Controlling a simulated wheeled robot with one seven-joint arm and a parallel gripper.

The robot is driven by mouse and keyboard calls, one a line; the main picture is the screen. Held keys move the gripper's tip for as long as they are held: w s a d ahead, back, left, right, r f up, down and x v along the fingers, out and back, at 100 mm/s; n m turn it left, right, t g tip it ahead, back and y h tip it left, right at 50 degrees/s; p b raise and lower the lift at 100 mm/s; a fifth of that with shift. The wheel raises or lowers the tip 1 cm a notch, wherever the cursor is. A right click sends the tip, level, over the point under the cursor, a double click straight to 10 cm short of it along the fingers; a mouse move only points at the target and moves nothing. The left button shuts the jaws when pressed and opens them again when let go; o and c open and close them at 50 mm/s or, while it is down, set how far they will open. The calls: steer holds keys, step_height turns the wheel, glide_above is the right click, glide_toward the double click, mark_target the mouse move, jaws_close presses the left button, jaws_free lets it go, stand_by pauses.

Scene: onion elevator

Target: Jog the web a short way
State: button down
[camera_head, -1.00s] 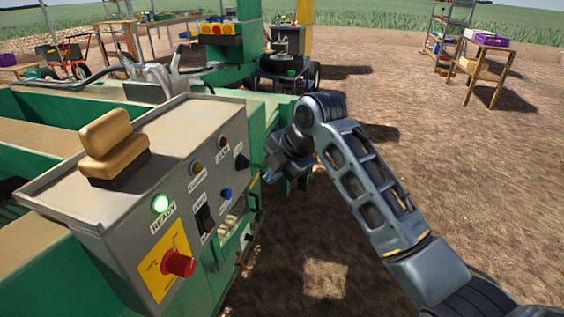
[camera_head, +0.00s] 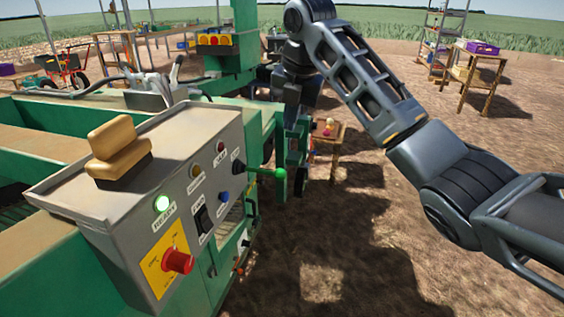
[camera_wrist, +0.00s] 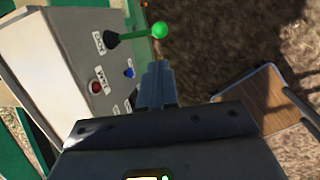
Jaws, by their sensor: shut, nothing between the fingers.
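The grey control panel (camera_head: 150,190) on the green machine carries a lever marked JOG in the wrist view. The lever has a black base (camera_wrist: 111,38) and a rod ending in a green ball (camera_wrist: 159,29). In the head view the green ball (camera_head: 281,174) sticks out to the right of the panel. My gripper (camera_wrist: 157,68) is shut and empty, just below the ball in the wrist view, with a visible gap. In the head view my wrist hangs behind and above the ball; the fingertips are hard to make out. The web cannot be picked out.
A small wooden table (camera_head: 329,135) stands beyond my wrist.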

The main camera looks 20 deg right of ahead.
mark_target(281, 171)
steer(key=shift+f, duration=0.15)
steer(key=p+x, duration=0.1)
steer(key=x, duration=1.2)
steer(key=shift+w+d+f, duration=0.1)
steer(key=shift+f, duration=0.3)
